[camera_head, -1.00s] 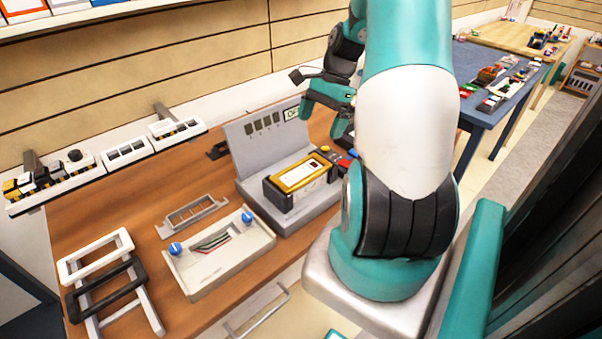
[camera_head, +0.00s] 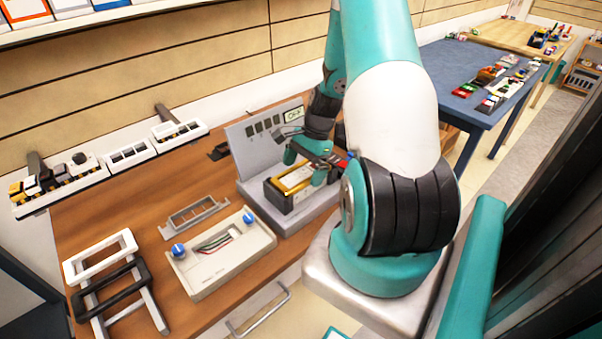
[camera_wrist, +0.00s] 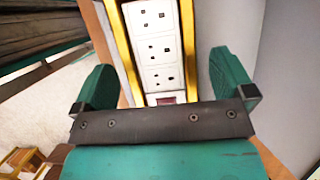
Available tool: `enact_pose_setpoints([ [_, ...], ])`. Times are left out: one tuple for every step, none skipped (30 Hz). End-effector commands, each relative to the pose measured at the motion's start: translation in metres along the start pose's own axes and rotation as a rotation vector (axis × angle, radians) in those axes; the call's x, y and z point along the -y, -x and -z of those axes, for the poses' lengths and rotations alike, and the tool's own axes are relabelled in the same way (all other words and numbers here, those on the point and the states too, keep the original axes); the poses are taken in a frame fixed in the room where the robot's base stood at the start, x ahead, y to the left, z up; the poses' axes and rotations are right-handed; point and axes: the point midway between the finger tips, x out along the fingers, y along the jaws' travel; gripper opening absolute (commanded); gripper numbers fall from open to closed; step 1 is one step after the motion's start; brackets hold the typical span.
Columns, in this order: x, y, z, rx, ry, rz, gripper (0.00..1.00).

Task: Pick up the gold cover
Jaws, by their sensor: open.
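The gold cover (camera_head: 296,180) is a gold frame around a white socket panel on a dark block, seated on the grey stand on the wooden workbench. In the wrist view the gold cover (camera_wrist: 125,50) shows as gold strips on both sides of the white panel with several sockets. My gripper (camera_head: 308,165) is over the right part of the cover. In the wrist view my gripper (camera_wrist: 168,85) is open, with one teal finger on each side of the cover and gaps between. Its near end is hidden by the gripper body.
The grey stand (camera_head: 250,150) has an upright back panel behind the cover. A white box with blue knobs (camera_head: 222,255) and a grey frame (camera_head: 192,213) lie to the left. White and black frames (camera_head: 110,275) stand at the front left. Bare wood (camera_head: 120,200) lies between.

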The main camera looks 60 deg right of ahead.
Motion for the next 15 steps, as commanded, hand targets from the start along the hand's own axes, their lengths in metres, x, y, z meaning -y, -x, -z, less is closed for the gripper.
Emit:
enact_pose_setpoints([
  [0.0000, 0.0000, 0.0001, 0.000, 0.000, 0.000, 1.00],
  [0.0000, 0.0000, 0.0001, 0.000, 0.000, 0.000, 1.00],
  [0.0000, 0.0001, 0.0001, 0.000, 0.000, 0.000, 1.00],
  [-0.0001, 0.0001, 0.0001, 0.000, 0.000, 0.000, 0.95],
  [0.0000, 0.0001, 0.0001, 0.000, 0.000, 0.000, 0.89],
  [0.0000, 0.0002, 0.0001, 0.000, 0.000, 0.000, 0.79],
  [-0.0001, 0.0002, 0.0001, 0.000, 0.000, 0.000, 0.72],
  [0.0000, 0.0002, 0.0001, 0.000, 0.000, 0.000, 0.66],
  [0.0000, 0.0003, 0.0001, 0.000, 0.000, 0.000, 0.56],
  [0.0000, 0.0003, 0.0001, 0.000, 0.000, 0.000, 0.51],
  [0.0000, 0.0003, 0.0001, 0.000, 0.000, 0.000, 0.51],
  [0.0000, 0.0004, 0.0001, 0.000, 0.000, 0.000, 0.51],
  [0.0000, 0.0004, 0.0001, 0.000, 0.000, 0.000, 0.51],
  [0.0000, 0.0004, 0.0001, 0.000, 0.000, 0.000, 0.51],
  [0.0000, 0.0004, 0.0001, 0.000, 0.000, 0.000, 0.51],
])
